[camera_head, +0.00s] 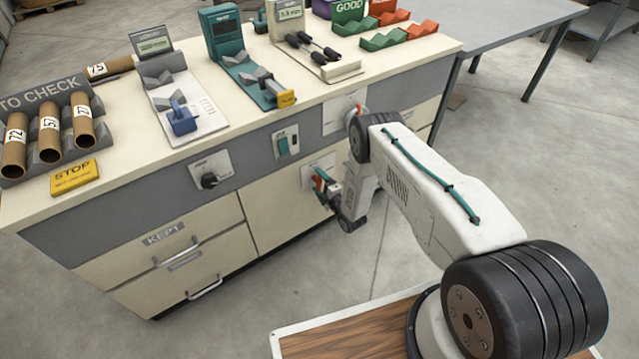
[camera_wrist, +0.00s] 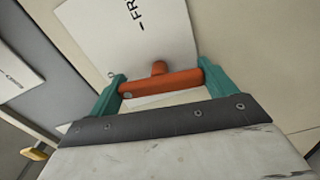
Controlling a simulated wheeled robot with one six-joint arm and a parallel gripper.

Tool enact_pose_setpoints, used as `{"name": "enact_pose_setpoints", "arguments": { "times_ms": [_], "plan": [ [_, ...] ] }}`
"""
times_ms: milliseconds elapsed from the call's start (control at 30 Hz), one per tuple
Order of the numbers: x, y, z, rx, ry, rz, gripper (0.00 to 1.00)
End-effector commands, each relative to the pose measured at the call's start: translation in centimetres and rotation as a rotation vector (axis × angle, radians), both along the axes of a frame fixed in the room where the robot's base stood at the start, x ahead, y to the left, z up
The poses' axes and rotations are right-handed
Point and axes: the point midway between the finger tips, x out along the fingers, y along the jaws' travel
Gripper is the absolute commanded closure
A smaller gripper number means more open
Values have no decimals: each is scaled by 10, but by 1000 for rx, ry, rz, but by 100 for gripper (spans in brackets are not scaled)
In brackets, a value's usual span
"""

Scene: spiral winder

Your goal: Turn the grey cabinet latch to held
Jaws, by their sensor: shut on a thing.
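An orange T-shaped latch handle (camera_wrist: 160,83) stands out from a white plate (camera_wrist: 130,38) on the cabinet front. The plate carries dark letters starting "FR"; the rest is cut off. My gripper (camera_wrist: 161,82) is shut on the handle, with one teal finger at each end of its bar. In the head view my gripper (camera_head: 326,186) is low at the cabinet front, by the white plate (camera_head: 318,164), and my arm partly hides that area. The handle's turn is hard to read there.
The cream cabinet (camera_head: 165,215) has a grey band with a black knob (camera_head: 209,180) and a teal switch (camera_head: 288,144). Another white plate (camera_head: 343,112) is just above my wrist. Drawers with bar handles are at lower left.

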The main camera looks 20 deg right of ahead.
Motion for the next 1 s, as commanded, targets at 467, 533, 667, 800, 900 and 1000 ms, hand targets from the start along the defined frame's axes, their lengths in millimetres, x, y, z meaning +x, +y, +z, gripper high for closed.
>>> {"name": "enact_pose_setpoints", "arguments": {
  "times_ms": [467, 533, 667, 800, 900, 1000],
  "plan": [
    [0, 0, 0, -149, -49, 1, 39],
    [0, 0, 0, -154, -50, 1, 39],
    [0, 0, 0, -157, -50, 1, 39],
    [0, 0, 0, -157, -50, 0, 39],
    [0, 0, 0, -157, -50, 0, 14],
    [0, 0, 0, -156, -50, 0, 0]
  ]
}}
